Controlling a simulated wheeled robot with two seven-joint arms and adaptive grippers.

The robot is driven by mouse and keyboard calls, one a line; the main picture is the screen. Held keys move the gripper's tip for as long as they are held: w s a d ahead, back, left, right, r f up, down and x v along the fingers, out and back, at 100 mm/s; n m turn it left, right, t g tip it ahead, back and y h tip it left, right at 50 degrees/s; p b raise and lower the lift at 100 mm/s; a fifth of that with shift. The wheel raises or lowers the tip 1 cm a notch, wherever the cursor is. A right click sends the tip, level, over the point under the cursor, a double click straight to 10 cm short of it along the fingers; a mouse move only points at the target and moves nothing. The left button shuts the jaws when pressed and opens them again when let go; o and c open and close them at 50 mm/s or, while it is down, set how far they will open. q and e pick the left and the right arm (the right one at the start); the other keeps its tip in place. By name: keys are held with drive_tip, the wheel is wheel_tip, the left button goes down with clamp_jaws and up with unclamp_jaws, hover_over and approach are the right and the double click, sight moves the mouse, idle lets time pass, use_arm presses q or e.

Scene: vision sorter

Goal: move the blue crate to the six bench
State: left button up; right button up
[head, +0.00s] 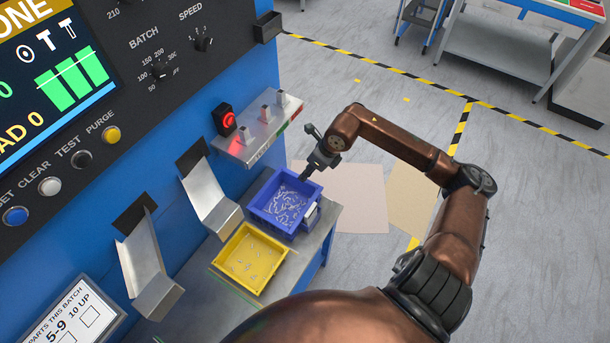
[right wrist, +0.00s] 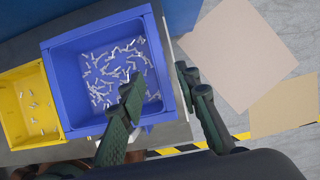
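The blue crate (head: 262,212) stands on the grey shelf of the blue machine with many small pale parts in it. It also shows in the right wrist view (right wrist: 62,75). My right gripper (head: 306,174) is at the crate's far right rim. In the right wrist view my right gripper (right wrist: 162,82) is open, with one finger over the crate's inside and the other outside its right wall. I cannot tell whether the fingers touch the wall. My left gripper is not in view. No bench marked six can be made out.
A yellow crate (head: 232,276) with a few parts stands close beside the blue one. Metal chutes (head: 207,195) hang above the shelf. A metal control box (head: 262,130) is behind. Benches (head: 490,45) stand across the open floor, beyond yellow-black tape (head: 380,72).

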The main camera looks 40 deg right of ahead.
drive_tip(key=shift+p+v, duration=0.45)
drive_tip(key=shift+v, duration=2.2)
